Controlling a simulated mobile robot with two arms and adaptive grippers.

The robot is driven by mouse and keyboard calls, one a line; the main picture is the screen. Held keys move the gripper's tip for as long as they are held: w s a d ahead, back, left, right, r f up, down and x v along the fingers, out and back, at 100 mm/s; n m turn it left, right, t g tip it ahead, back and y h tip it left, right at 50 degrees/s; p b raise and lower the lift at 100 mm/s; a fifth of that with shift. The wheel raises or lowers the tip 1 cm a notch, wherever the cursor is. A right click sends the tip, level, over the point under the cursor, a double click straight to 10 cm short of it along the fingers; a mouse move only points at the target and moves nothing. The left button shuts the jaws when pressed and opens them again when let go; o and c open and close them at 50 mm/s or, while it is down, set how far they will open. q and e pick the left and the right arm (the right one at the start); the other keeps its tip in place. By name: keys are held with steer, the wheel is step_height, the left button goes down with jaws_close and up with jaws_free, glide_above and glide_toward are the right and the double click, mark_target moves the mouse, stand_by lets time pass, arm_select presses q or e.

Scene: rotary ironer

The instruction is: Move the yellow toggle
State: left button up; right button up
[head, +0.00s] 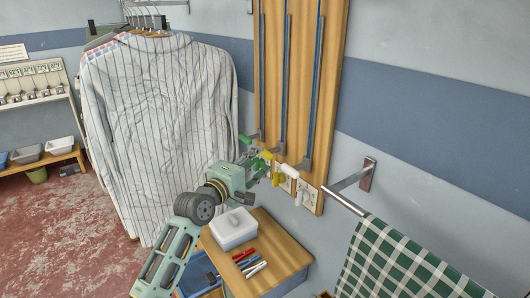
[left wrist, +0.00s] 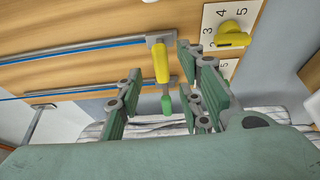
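The yellow toggle (head: 267,154) sticks out from the lower end of the middle blue rod on the wooden board (head: 333,75). In the left wrist view the yellow toggle (left wrist: 161,62) stands between the spread fingers of my left gripper (left wrist: 160,78), with a gap visible on both sides. A green toggle (left wrist: 167,104) shows just beyond it, also between the fingers. In the head view my left gripper (head: 262,168) is open, close in front of the board's lower edge; its fingers are partly hidden there. My right gripper is not in view.
A green toggle (head: 246,139) is left of the yellow one and a white toggle (head: 287,171) right. A yellow dial knob (left wrist: 235,34) sits on a numbered plate nearby. Striped shirts (head: 160,120) hang left. A white box (head: 234,228) stands on a small wooden cabinet (head: 283,262) below.

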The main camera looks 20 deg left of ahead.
mark_target(263, 155)
arm_select(q)
steer(key=shift+p+x, duration=0.3)
steer(key=shift+x, duration=2.4)
steer(key=shift+f, duration=0.1)
steer(key=shift+c, duration=0.2)
jaws_close()
